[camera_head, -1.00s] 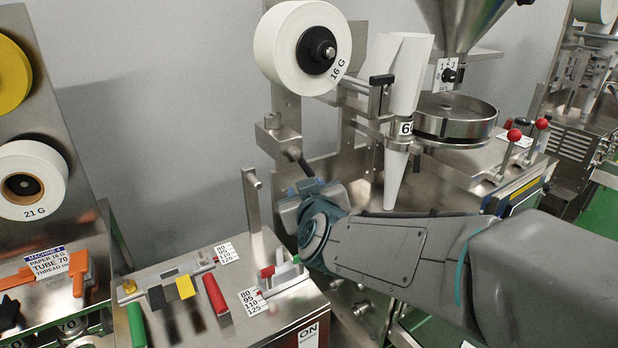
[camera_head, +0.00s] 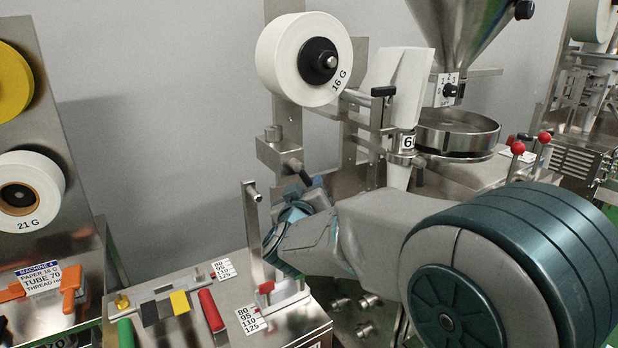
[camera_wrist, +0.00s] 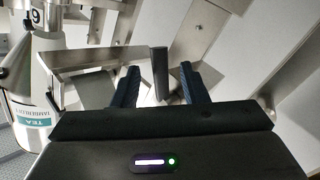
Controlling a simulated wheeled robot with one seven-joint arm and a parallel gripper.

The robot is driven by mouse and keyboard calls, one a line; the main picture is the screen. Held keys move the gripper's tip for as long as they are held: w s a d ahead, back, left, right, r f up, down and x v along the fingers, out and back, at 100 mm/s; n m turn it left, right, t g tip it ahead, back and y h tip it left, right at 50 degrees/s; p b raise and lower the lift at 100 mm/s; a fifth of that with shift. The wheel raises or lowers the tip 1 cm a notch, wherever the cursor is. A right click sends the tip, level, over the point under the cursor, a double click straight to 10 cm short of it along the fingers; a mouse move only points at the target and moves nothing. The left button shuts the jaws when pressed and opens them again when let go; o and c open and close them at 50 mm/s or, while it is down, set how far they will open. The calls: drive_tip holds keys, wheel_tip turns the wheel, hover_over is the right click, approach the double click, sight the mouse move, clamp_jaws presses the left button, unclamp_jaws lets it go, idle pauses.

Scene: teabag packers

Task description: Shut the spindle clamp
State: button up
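A dark lever (camera_head: 297,168), which looks like the spindle clamp's handle, hangs from a steel block (camera_head: 276,148) below the white paper roll marked 16 G (camera_head: 304,60). In the wrist view, a dark upright bar (camera_wrist: 159,74), probably the same lever, stands between the two ribbed fingers of my gripper (camera_wrist: 160,82). The fingers are spread, with visible gaps on both sides of the bar. In the head view, my gripper is just below the lever and largely hidden by my own wrist. Whether the clamp is open or shut cannot be told.
A steel post (camera_head: 251,230) rises close to the left of my wrist. A white paper cone (camera_head: 397,85), a steel hopper (camera_head: 465,40) and a round pan (camera_head: 455,130) stand to the right. Coloured levers sit on the steel box (camera_head: 215,345) at the lower left.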

sight(308, 184)
drive_tip(key=w, duration=0.5)
drive_tip(key=shift+d, duration=0.2)
clamp_jaws()
